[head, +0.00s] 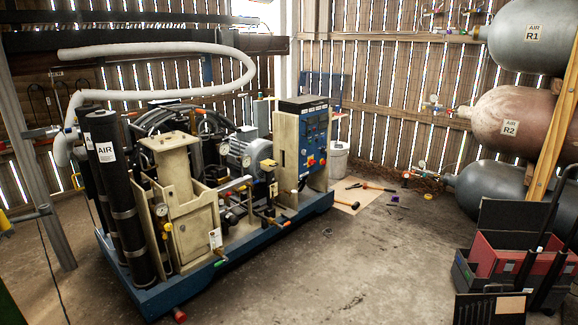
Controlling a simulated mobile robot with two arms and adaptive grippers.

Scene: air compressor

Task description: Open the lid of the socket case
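No gripper of mine can be made out in the head view. I cannot clearly identify the socket case. A black ribbed, case-like object (472,309) with a tan patch stands at the lower right, cut by the bottom edge; I cannot tell whether it is the socket case or whether it is open. Behind it is a red and black toolbox (497,262) with a dark panel (510,218) standing upright at its back. Its inside is mostly hidden.
The air compressor (185,215) on its blue base fills the left and middle. A tan mat (345,193) with hand tools lies behind it, near a white bucket (338,160). Large tanks (510,125) line the right wall. The concrete floor (390,265) in the middle is clear.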

